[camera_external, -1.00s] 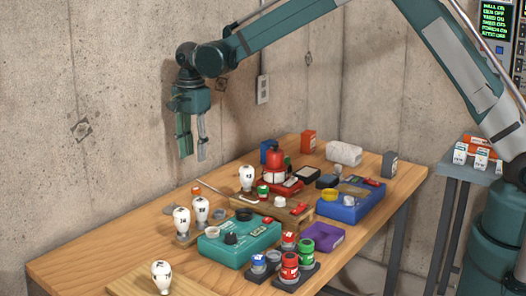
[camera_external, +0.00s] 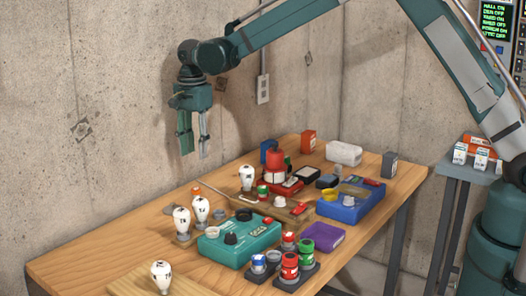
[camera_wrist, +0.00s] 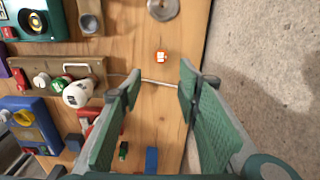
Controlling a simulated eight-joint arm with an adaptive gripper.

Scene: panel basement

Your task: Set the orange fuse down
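A small orange piece with a white face, which looks like the orange fuse (camera_wrist: 160,57), lies on bare wood in the wrist view. In the external view the fuse (camera_external: 196,190) sits near the wall-side edge of the table, partly among the white bulbs. My gripper (camera_external: 195,155) hangs above that edge, pointing down, well clear of the table. In the wrist view my gripper (camera_wrist: 158,82) has its green fingers wide apart with nothing between them. The fuse shows beyond the fingertips, apart from them.
White bulbs (camera_external: 181,221) stand near the fuse. A teal box (camera_external: 238,243), a wooden block (camera_wrist: 65,75) and a blue box (camera_external: 350,206) fill the middle. A round metal disc (camera_wrist: 163,9) lies near the fuse. A thin rod or wire (camera_wrist: 158,84) lies close by. The wall borders the table.

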